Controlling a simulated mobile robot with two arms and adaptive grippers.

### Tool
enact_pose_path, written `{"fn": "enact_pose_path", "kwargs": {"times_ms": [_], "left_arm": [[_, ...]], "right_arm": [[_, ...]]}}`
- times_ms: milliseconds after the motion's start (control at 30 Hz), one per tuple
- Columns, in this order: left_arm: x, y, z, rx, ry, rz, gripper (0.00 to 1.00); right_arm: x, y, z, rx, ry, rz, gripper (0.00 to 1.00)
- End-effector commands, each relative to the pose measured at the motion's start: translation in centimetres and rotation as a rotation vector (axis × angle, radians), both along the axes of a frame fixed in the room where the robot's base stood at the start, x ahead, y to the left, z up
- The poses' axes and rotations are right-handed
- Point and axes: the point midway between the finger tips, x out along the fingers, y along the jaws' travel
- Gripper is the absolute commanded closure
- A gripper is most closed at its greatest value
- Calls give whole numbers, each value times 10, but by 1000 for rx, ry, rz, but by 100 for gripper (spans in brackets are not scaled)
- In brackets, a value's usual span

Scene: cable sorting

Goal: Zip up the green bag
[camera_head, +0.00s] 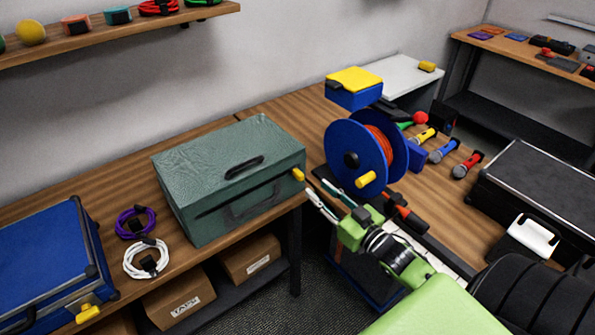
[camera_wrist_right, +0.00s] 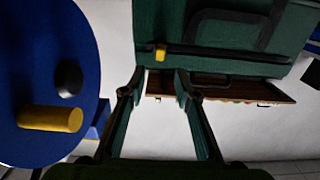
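The green bag (camera_head: 205,197) stands closed-looking on the wooden table left of centre, with dark handles on its top and front. A yellow zip pull (camera_head: 298,174) sits at the right end of its front upper edge. My right gripper (camera_head: 316,189) is just right of that pull, fingers pointing at it. In the right wrist view the two fingers (camera_wrist_right: 161,76) are apart with nothing between them. The yellow pull (camera_wrist_right: 160,52) lies just beyond the tips, on a dark strip along the bag (camera_wrist_right: 170,20). My left gripper is not in view.
A blue cable reel (camera_head: 340,135) stands close beside my right gripper; it also fills the left of the wrist view (camera_wrist_right: 45,75). Purple (camera_head: 135,223) and white (camera_head: 146,258) cable coils and a blue case (camera_head: 45,265) lie left of the bag. Microphones (camera_head: 443,151) lie beyond the reel.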

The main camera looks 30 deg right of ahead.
Motion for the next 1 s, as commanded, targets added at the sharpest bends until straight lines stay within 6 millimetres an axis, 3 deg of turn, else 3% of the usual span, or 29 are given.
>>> {"fn": "enact_pose_path", "kwargs": {"times_ms": [300, 500, 700, 1000], "left_arm": [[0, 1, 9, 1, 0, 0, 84], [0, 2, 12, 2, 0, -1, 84], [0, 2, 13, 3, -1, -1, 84], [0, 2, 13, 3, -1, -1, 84]], "right_arm": [[58, 4, 2, 1, -1, -1, 71], [84, 7, 0, 0, 1, -1, 71], [96, 8, 0, 0, 1, 0, 71], [98, 8, -1, 0, 2, 0, 71]]}}
